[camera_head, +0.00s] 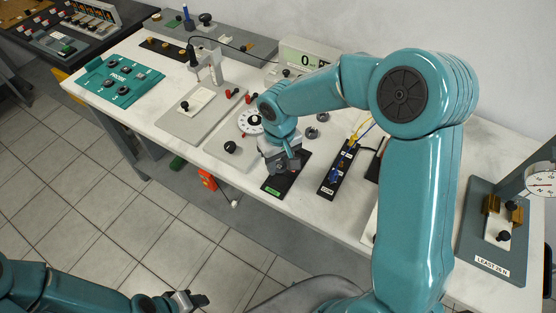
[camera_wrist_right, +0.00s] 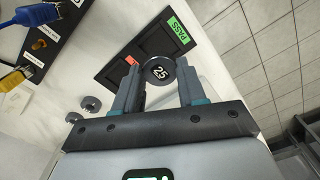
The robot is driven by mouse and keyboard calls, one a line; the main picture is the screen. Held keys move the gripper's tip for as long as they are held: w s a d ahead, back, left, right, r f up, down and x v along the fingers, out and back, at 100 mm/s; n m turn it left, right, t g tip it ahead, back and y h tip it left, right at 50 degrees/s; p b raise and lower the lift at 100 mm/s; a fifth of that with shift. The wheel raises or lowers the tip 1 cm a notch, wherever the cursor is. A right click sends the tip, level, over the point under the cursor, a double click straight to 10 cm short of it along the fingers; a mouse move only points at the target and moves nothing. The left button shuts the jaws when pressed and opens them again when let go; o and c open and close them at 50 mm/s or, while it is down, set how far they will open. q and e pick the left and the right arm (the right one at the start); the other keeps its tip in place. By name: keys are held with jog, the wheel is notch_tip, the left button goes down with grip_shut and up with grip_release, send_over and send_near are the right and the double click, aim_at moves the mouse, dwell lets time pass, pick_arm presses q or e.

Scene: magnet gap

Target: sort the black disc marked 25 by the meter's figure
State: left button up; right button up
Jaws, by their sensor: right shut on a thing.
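In the right wrist view, the black disc (camera_wrist_right: 160,71) marked 25 is between the fingertips of my right gripper (camera_wrist_right: 158,80), which is shut on it. Behind it is a black tray (camera_wrist_right: 118,70) with a green PASS label (camera_wrist_right: 178,28) beside one recess and a red label, mostly hidden, near the other. In the head view, my right gripper (camera_head: 283,163) is over the tray (camera_head: 281,186) at the table's front edge. The meter (camera_head: 303,56) shows a 0; the rest is hidden by my right arm. My left gripper (camera_head: 185,300) is low at bottom left, seemingly empty.
Two dark round pieces (camera_wrist_right: 82,110) lie on the white table beside the tray. A black strip (camera_head: 340,168) with blue and yellow plugs stands right of the tray. A dial stand (camera_head: 505,215) is far right, a teal panel (camera_head: 119,78) far left.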

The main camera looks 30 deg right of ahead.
aim_at(280, 181)
notch_tip(280, 181, down, 2)
jog(key=shift+s+d+b, duration=0.1)
jog(key=shift+s+b, duration=0.05)
jog(key=shift+b, duration=0.65)
jog(key=shift+f+b, duration=1.55)
jog(key=shift+f, duration=0.25)
jog(key=shift+f, duration=0.2)
jog(key=o, duration=1.1)
jog(key=shift+c, duration=0.2)
jog(key=c, duration=0.5)
jog(key=shift+c, duration=0.2)
jog(key=shift+r+p, duration=1.4)
jog(key=shift+r, duration=0.9)
